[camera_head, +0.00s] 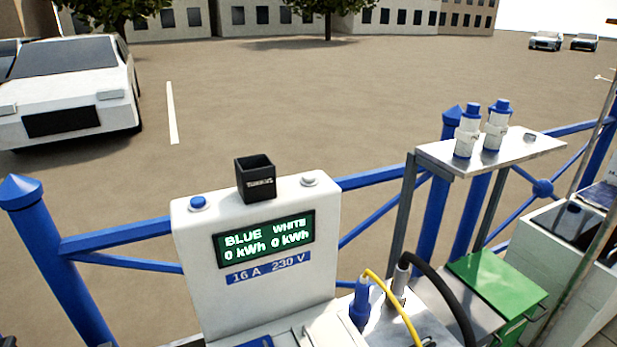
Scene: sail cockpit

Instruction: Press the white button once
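The white button (308,181) sits on the top right of a white power pedestal (190,255). A blue button (197,202) sits on its top left. The pedestal's green display (263,241) reads BLUE 0 kWh and WHITE 0 kWh, with a blue 16 A 230 V label (267,270) below. Neither gripper shows in the head view, and nothing covers the white button.
A black open box (255,180) stands between the buttons. A metal shelf (520,148) holds two white-and-blue connectors (467,130). A green box (497,277) and blue railing (120,237) are nearby.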

